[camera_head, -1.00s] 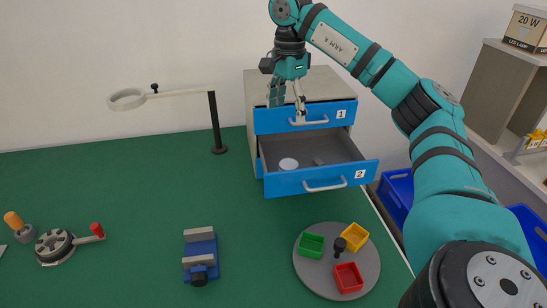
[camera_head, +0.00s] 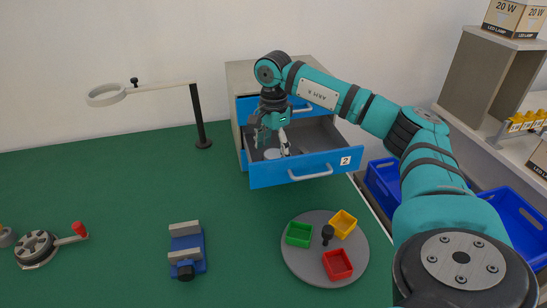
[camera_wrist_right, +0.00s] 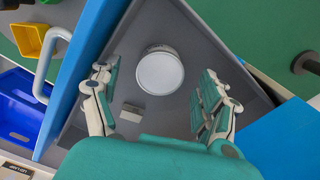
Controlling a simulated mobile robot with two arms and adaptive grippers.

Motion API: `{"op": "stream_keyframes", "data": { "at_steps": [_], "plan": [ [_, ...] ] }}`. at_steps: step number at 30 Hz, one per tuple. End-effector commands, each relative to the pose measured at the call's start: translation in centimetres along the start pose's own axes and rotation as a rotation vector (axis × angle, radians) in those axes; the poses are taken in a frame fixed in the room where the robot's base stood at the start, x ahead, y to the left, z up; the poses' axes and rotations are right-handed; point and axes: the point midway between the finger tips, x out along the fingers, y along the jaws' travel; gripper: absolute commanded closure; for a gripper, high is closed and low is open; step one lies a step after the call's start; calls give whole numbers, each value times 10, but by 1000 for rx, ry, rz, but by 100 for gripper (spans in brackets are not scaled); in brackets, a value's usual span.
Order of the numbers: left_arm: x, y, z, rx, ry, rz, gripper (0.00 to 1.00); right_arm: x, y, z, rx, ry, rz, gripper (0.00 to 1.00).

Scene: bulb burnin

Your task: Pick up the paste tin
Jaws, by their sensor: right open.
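The paste tin (camera_wrist_right: 160,72) is a round tin with a white lid. It lies on the floor of the open lower drawer (camera_head: 305,172), labelled 2. In the head view the tin (camera_head: 272,154) is partly hidden by my right gripper (camera_head: 271,145). My right gripper is open and points down into the drawer. In the right wrist view its fingers (camera_wrist_right: 157,100) stand apart, one on either side of the tin, with no clear contact. My left gripper is not in view.
A small grey block (camera_wrist_right: 131,113) lies in the drawer near the tin. A round grey tray (camera_head: 300,268) with coloured bins, a blue vise (camera_head: 187,250) and a magnifier lamp (camera_head: 200,120) stand on the green table. Blue crates (camera_head: 512,220) are at the right.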

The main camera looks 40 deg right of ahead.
Motion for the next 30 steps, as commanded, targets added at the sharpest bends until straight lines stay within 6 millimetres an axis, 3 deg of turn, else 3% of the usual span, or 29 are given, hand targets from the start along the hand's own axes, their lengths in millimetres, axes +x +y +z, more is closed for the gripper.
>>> {"op": "stream_keyframes", "data": {
  "at_steps": [4,12,28,30],
  "plan": [
    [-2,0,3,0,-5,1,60,16,0,0,0,0,0,22],
    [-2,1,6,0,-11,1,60,20,0,0,0,0,-2,22],
    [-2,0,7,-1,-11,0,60,20,0,0,0,0,-2,90],
    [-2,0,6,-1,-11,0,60,19,0,0,0,-1,-3,90]
  ]
}}
